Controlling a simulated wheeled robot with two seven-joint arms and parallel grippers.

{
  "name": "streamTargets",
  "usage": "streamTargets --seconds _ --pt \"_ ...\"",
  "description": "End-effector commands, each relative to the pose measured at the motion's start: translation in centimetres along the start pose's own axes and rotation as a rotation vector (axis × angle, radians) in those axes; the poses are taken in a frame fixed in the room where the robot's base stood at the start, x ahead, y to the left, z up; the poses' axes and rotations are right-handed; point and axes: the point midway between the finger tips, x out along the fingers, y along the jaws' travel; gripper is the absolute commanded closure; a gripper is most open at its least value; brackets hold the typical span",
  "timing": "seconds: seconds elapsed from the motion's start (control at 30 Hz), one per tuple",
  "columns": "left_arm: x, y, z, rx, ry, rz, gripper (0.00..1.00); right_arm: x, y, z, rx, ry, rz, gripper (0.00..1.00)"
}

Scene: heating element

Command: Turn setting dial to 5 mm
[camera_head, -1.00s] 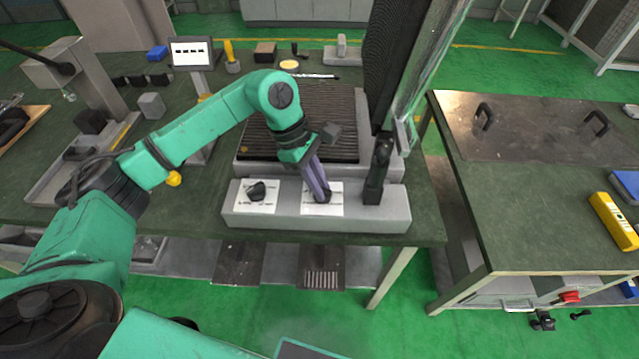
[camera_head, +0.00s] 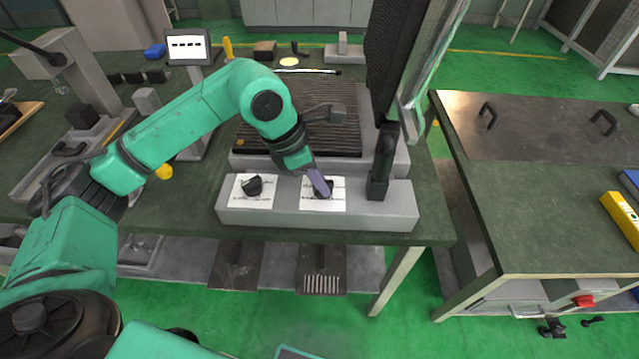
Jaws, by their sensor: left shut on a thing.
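Two black dials stand on white labels on the front face of a grey heating unit (camera_head: 240,217). The left dial (camera_head: 253,186) is in plain view. The right dial (camera_head: 329,188) is partly hidden by my left gripper (camera_head: 322,188), whose purple-grey fingers reach down onto it from above, tilted. The left gripper is shut on this right dial. The label print is too small to read, so I cannot tell which setting the dial points to. My right gripper is not in view.
A ribbed black plate (camera_head: 315,125) lies behind the dials. A small display (camera_head: 188,47) stands at the back left. A second workbench (camera_head: 530,210) is on the right.

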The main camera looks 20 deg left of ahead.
Motion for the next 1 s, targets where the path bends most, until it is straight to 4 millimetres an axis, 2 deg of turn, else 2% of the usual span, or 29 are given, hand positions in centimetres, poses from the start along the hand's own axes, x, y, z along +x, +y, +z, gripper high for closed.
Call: streamTargets --seconds 0.4,0.97,1.0 --pt "-0.09 -0.07 0.12 -0.198 -0.004 0.085 1.0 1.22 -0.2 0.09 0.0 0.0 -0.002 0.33" --pt "-0.19 -0.02 0.17 -0.231 -0.005 0.098 1.0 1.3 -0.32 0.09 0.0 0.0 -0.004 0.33" --pt "-0.2 -0.02 0.17 -0.231 -0.005 0.098 0.71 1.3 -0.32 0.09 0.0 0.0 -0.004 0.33"
